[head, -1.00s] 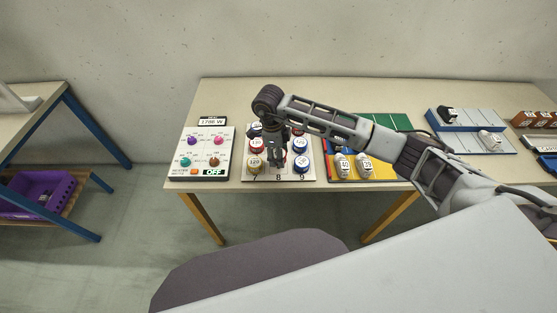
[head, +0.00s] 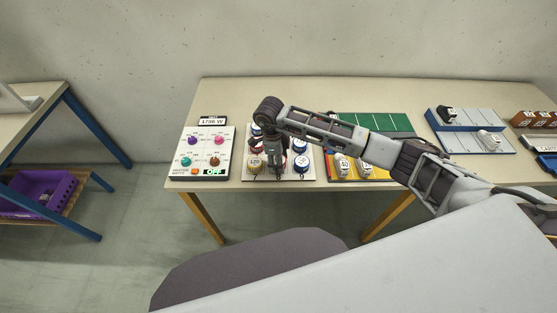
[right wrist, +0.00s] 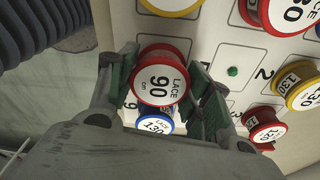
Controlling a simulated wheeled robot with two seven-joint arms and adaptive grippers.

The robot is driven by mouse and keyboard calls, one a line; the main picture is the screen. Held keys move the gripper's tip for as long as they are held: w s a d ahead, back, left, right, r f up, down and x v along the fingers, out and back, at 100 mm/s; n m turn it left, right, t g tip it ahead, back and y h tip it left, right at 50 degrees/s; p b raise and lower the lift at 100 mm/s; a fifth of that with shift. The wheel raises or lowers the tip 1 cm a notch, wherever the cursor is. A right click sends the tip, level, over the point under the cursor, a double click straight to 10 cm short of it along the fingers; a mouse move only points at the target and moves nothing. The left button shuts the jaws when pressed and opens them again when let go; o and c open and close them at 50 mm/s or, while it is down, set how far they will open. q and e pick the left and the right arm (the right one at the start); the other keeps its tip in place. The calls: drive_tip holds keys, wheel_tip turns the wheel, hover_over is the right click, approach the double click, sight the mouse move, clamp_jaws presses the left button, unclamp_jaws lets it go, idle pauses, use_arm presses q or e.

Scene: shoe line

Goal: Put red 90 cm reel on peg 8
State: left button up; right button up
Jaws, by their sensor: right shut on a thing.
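My right gripper (head: 277,170) is at the front middle of the pegboard (head: 308,178), above the mark 8 seen earlier. In the right wrist view my right gripper (right wrist: 162,88) is shut on a red-rimmed reel (right wrist: 160,82) labelled LACE 90 cm. The reel's label faces the camera. It covers the cell next to the one marked 9, and peg 8 is hidden. I cannot tell whether the reel touches the board or sits on a peg. My left gripper is not in view.
A control panel (head: 202,152) lies left; a yellow mat with white shoes (head: 343,165) lies right.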

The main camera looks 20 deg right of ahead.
sight(275, 159)
drive_tip(key=shift+f+b, duration=0.5)
drive_tip(key=shift+f, duration=0.1)
drive_tip(key=o, duration=1)
drive_tip(key=shift+r, duration=0.25)
drive_tip(key=shift+r+p, duration=0.35)
drive_tip(key=shift+p, duration=0.2)
drive_tip(key=r, duration=0.4)
drive_tip(key=r+b, duration=0.1)
drive_tip(key=r, duration=0.3)
drive_tip(key=a+r+b, duration=0.1)
drive_tip(key=r, duration=0.3)
drive_tip(key=shift+w+a, duration=0.1)
drive_tip(key=shift+w, duration=0.25)
